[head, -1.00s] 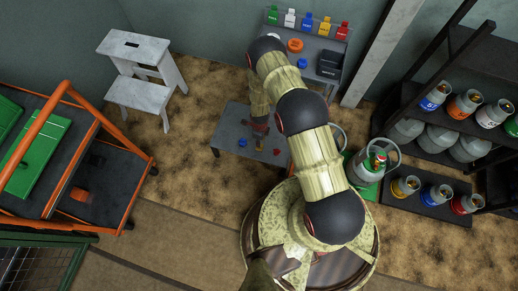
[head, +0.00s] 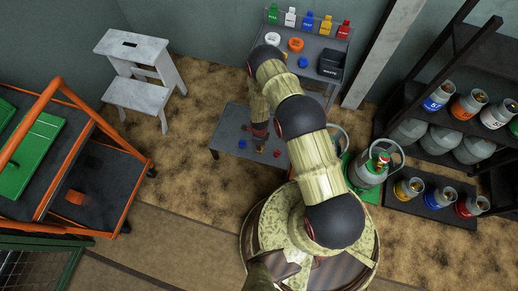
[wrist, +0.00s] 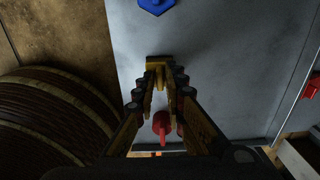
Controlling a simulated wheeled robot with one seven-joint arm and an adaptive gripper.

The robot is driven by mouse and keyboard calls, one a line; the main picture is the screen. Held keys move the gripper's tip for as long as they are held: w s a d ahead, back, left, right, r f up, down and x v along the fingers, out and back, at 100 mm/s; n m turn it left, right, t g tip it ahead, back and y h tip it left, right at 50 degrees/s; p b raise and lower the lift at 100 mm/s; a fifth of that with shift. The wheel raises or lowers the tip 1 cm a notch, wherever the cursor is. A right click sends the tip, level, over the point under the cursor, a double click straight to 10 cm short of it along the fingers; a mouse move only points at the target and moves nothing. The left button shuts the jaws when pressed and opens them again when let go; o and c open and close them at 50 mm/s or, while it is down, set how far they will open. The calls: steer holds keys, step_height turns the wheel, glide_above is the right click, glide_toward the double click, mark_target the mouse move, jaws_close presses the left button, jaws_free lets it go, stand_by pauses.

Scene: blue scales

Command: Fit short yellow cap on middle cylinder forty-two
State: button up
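A small yellow piece (wrist: 158,63), likely the short yellow cap, shows between my fingertips over the low grey table in the wrist view. My gripper (wrist: 160,88) points down at this table (head: 228,128); I cannot tell whether its fingers touch the piece. In the head view my gripper (head: 260,131) hides that spot. Cylinders with yellow (head: 408,188), blue (head: 437,195) and red (head: 468,206) bands stand on a low dark platform at right. Others with blue (head: 437,97), orange (head: 467,104) and white (head: 497,113) bands stand on the shelf above. Their numbers are not readable.
A blue cap (wrist: 156,5) and a red cap (wrist: 161,123) lie on the low table beside my fingers. A grey-green cylinder (head: 368,169) with a handle stands right of my arm. A white step stool (head: 140,52) and an orange cart (head: 95,185) are left.

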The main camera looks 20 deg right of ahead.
jaws_close()
steer(key=shift+r, duration=0.15)
steer(key=shift+r+p, duration=1.3)
steer(key=shift+r, duration=0.6)
